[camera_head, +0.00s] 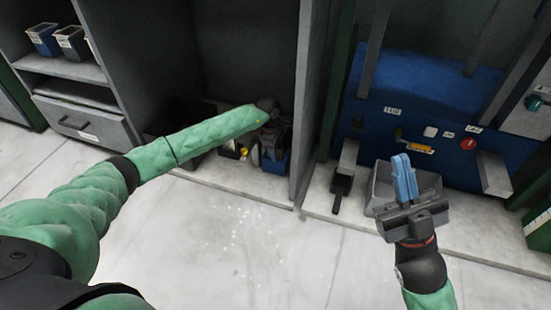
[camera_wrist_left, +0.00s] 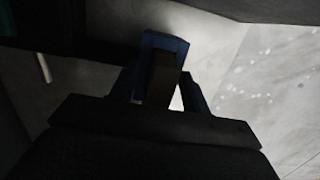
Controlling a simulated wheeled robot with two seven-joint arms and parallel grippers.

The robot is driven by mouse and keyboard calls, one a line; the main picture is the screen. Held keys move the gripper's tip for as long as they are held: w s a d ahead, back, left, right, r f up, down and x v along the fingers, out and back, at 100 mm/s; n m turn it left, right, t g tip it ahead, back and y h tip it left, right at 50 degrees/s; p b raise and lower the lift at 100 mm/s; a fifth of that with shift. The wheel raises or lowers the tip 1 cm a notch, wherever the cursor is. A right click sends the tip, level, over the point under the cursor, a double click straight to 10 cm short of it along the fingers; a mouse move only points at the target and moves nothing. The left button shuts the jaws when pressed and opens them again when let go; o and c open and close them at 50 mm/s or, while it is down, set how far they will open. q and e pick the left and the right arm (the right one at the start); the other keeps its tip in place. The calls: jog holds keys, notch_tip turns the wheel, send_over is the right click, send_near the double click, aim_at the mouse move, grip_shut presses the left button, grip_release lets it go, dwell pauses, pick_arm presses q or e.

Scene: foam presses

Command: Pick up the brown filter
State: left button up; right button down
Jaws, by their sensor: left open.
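My left gripper (camera_head: 270,142) is low inside the dark cabinet bay, over a small blue bin (camera_head: 276,162), and my own arm partly hides it. In the left wrist view the gripper (camera_wrist_left: 160,85) is open. A dark brown block (camera_wrist_left: 163,76), which looks like the brown filter, stands between its fingers, in or in front of the blue bin (camera_wrist_left: 153,40). The view is very dark, and I cannot tell whether the fingers touch the block. My right gripper (camera_head: 405,178) has light blue fingers close together, with nothing visible between them, over a grey tray (camera_head: 428,182).
A white and yellow item (camera_head: 232,152) stands left of the blue bin. A cabinet side wall (camera_head: 311,100) rises close on the right. A blue press (camera_head: 440,85) stands further right. Small bins (camera_head: 70,42) sit on the upper left shelf. The floor (camera_head: 235,240) in front is clear.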

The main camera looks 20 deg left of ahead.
pick_arm(q)
grip_shut()
dwell(0.3)
